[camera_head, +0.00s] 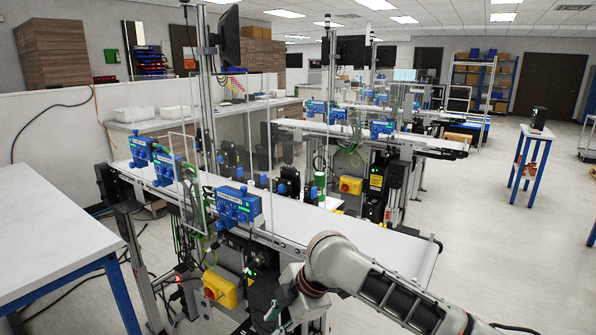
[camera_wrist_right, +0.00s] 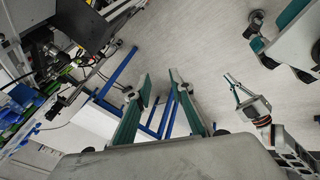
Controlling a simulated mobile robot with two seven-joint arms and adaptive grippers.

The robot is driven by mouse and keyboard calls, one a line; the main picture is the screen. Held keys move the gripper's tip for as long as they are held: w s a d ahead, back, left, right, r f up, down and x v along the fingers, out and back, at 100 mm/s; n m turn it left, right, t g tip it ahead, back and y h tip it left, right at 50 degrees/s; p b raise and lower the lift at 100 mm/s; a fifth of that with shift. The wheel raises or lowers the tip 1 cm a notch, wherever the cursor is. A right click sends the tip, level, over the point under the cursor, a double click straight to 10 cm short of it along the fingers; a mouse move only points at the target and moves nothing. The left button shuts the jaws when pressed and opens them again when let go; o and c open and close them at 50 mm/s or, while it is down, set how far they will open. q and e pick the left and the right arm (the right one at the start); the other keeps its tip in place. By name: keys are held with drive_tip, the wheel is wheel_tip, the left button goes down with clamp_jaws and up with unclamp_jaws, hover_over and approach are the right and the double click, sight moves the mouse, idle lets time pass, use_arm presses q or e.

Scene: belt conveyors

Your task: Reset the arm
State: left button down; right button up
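My right arm enters the head view from the bottom right. Its gripper (camera_head: 283,304) points left and down beside the front of the near conveyor, partly cut off by the lower edge. In the right wrist view the two fingers of my right gripper (camera_wrist_right: 160,80) stand apart with nothing between them. My left arm does not show in the head view. A grey arm end with an orange ring and thin teal fingers, apparently my left gripper (camera_wrist_right: 237,88), shows small in the right wrist view; its opening is unclear.
The near conveyor (camera_head: 375,243) carries blue sensor boxes (camera_head: 237,206), with a yellow box (camera_head: 220,290) below. A white table (camera_head: 45,232) stands at left. More conveyors run behind. A small stand (camera_head: 530,160) is at right; the floor around it is mostly clear.

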drive_tip(key=s+d+f+m+t+y, duration=0.1)
drive_tip(key=s+d+f+m+t, duration=0.15)
drive_tip(key=f+m, duration=0.45)
drive_tip(key=s+d+f+m+t+y, duration=0.2)
drive_tip(key=s+f+m, duration=0.25)
drive_tip(key=f, duration=0.55)
drive_tip(key=s+d+f+m+t+h, duration=0.1)
drive_tip(key=s+d+f+m+h, duration=0.2)
drive_tip(key=s+d+f, duration=0.2)
drive_tip(key=s+d+f+m+t+h, duration=0.2)
drive_tip(key=s+d, duration=0.9)
drive_tip(key=d, duration=0.6)
wheel_tip(320, 180, down, 3)
drive_tip(key=shift+s+d+f+m+h, duration=0.1)
drive_tip(key=shift+s+d+m+h, duration=0.4)
drive_tip(key=shift+m, duration=0.75)
drive_tip(key=shift+w+a+t, duration=0.2)
drive_tip(key=shift+a+t, duration=0.05)
